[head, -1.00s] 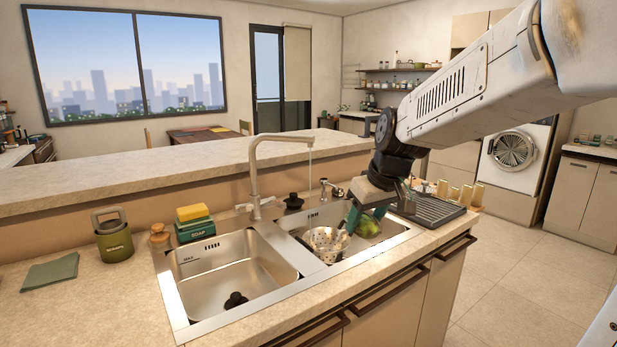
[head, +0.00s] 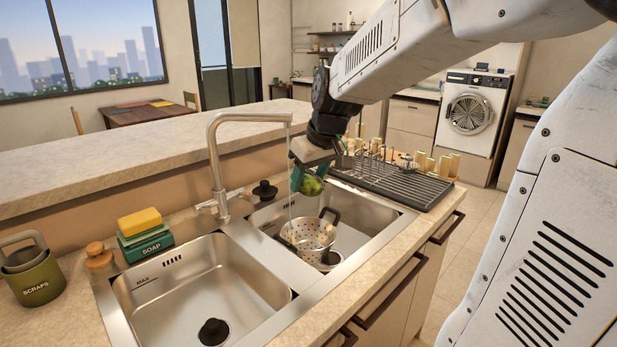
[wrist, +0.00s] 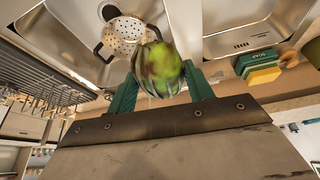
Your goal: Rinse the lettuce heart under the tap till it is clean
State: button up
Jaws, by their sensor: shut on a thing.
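My gripper (head: 306,180) is shut on the green lettuce heart (head: 313,186), holding it above the right basin (head: 375,215). In the wrist view the lettuce heart (wrist: 160,68) sits between my gripper's teal fingers (wrist: 163,82), with dark brown smears on its green leaves. The tap (head: 215,160) runs a thin stream of water (head: 290,205) down toward the speckled colander (head: 310,232) in the right basin. The stream passes close by the left side of the lettuce; I cannot tell whether it touches it. The colander also shows in the wrist view (wrist: 122,38).
The left basin (head: 190,285) is empty except for a black plug (head: 213,332). A soap box (head: 145,243) with a yellow sponge (head: 139,221) and a green scraps bin (head: 32,278) stand left. A dark drying rack (head: 395,180) lies right of the basins. A raised ledge (head: 130,150) runs behind.

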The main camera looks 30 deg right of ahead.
jog(key=w+d+f, duration=0.2)
jog(key=w+d, duration=0.2)
jog(key=w, duration=0.7)
jog(key=shift+w+d+f, duration=0.2)
jog(key=shift+f, duration=0.05)
dwell(0.5)
jog(key=shift+d, duration=0.1)
jog(key=shift+s+d, duration=0.2)
jog(key=shift+d, duration=0.25)
jog(key=shift+a, duration=0.1)
jog(key=shift+w+a, duration=0.2)
jog(key=shift+a, duration=0.3)
jog(key=shift+d, duration=0.15)
jog(key=shift+s+d, duration=0.2)
jog(key=shift+d, duration=0.25)
